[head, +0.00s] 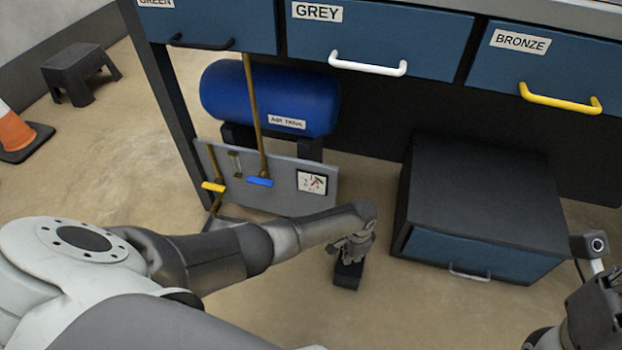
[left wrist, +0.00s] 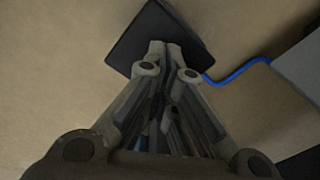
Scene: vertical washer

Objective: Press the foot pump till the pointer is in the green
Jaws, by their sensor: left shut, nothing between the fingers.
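The foot pump (head: 346,277) is a small black block on the floor under the bench. In the left wrist view it is a dark square plate (left wrist: 139,45) with a blue hose (left wrist: 240,73) on its right. My left gripper (head: 349,258) points down at the pump, shut and empty. In the left wrist view its fingertips (left wrist: 172,49) overlap the plate; I cannot tell whether they touch it. The gauge (head: 312,182) is a white dial on a grey panel, too small to read its pointer surely. My right gripper (head: 600,312) is partly cut off at the right edge.
A blue air tank (head: 270,97) stands behind the grey panel (head: 290,202), which has yellow and blue levers. A dark cabinet (head: 485,190) stands right of the pump. Blue drawers (head: 390,38) hang above. A black stool (head: 78,72) and cone (head: 15,132) are far left.

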